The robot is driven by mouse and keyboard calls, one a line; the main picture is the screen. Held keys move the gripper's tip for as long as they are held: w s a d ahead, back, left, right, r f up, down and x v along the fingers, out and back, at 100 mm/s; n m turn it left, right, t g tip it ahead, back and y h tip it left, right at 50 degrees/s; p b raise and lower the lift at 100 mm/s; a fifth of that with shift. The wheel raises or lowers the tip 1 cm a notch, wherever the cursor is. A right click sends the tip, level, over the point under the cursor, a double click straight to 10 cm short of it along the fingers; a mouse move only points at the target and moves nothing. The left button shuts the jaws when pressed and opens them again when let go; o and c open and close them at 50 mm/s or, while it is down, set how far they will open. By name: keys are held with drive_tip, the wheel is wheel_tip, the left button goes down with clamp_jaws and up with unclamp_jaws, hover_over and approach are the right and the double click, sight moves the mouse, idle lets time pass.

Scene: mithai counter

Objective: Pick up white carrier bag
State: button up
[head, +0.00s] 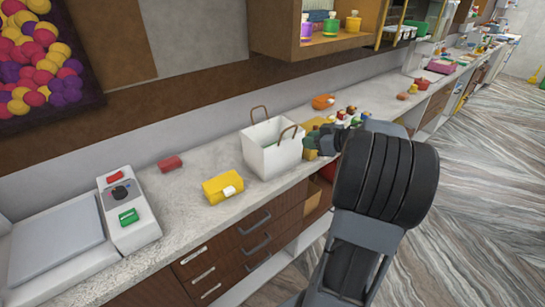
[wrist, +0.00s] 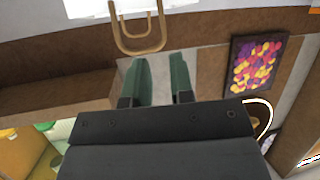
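The white carrier bag (head: 272,158) stands upright on the counter near its front edge, with two brown loop handles (head: 260,109) raised above its open top. My gripper (head: 310,137) is just right of the bag at about handle height, its green fingers towards the bag. In the wrist view, the fingers of my gripper (wrist: 160,67) are apart with nothing between them. The bag (wrist: 125,6) shows at the top edge there, and its brown handles (wrist: 140,42) reach close to the left fingertip. I cannot tell if they touch.
A yellow packet (head: 221,187) and a red block (head: 170,162) lie left of the bag. A weighing scale (head: 60,240) stands at the far left. An orange item (head: 323,101) and several small things lie behind my gripper. A wall shelf (head: 330,45) hangs above the counter.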

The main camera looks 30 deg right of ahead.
drive_tip(key=x, duration=1.1)
drive_tip(key=shift+a, duration=0.15)
drive_tip(key=shift+s, duration=0.1)
drive_tip(key=shift+c, duration=0.2)
clamp_jaws()
